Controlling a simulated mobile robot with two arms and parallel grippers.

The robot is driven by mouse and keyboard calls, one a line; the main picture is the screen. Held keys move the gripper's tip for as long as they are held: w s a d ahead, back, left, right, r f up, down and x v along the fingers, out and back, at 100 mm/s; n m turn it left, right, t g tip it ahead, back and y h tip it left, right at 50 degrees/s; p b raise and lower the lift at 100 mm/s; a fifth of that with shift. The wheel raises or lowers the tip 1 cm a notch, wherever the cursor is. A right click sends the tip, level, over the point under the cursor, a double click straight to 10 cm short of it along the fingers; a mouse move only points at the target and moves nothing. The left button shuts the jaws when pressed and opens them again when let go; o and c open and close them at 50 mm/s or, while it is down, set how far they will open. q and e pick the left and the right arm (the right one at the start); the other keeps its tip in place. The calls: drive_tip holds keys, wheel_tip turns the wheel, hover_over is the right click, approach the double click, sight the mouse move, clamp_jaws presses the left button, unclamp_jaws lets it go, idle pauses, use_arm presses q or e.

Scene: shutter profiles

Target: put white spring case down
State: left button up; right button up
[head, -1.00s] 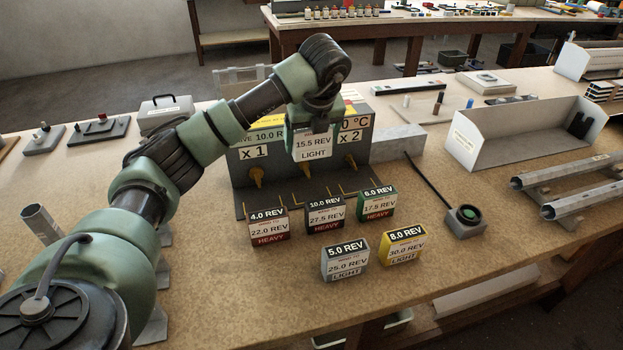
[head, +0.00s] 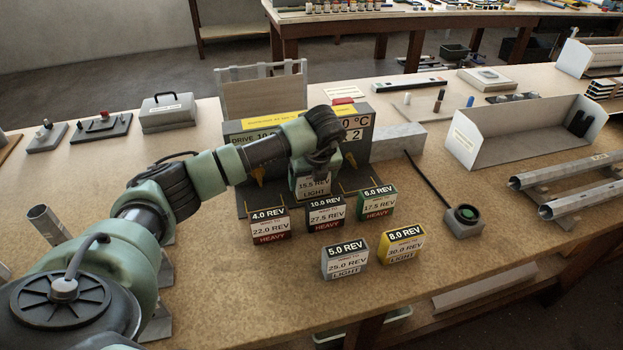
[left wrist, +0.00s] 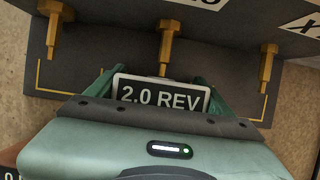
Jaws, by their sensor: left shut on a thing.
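In the left wrist view the green fingers (left wrist: 157,88) lie on both sides of the case, close to the middle brass peg (left wrist: 163,50). Whether its bottom touches the stand's base is hidden. My right gripper is not in view.
Close in front stand the black "10.0 REV" case (head: 325,214), the "4.0 REV" case (head: 270,226) and the green-topped "6.0 REV" case (head: 376,203). A grey case (head: 345,260) and a yellow case (head: 402,246) stand nearer. A green button (head: 465,214) is at right.

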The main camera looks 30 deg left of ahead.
use_arm(q)
drive_tip(key=shift+f, duration=0.2)
drive_tip(key=o, duration=1.6)
drive_tip(key=shift+c, duration=0.2)
drive_tip(key=shift+r, duration=0.1)
drive_tip(key=shift+r, duration=0.3)
drive_tip(key=b+v, duration=0.1)
drive_tip(key=v, duration=1)
drive_tip(key=shift+s+d+r+b, duration=0.15)
drive_tip(key=shift+s+r+b, duration=0.05)
drive_tip(key=shift+r+b, duration=0.15)
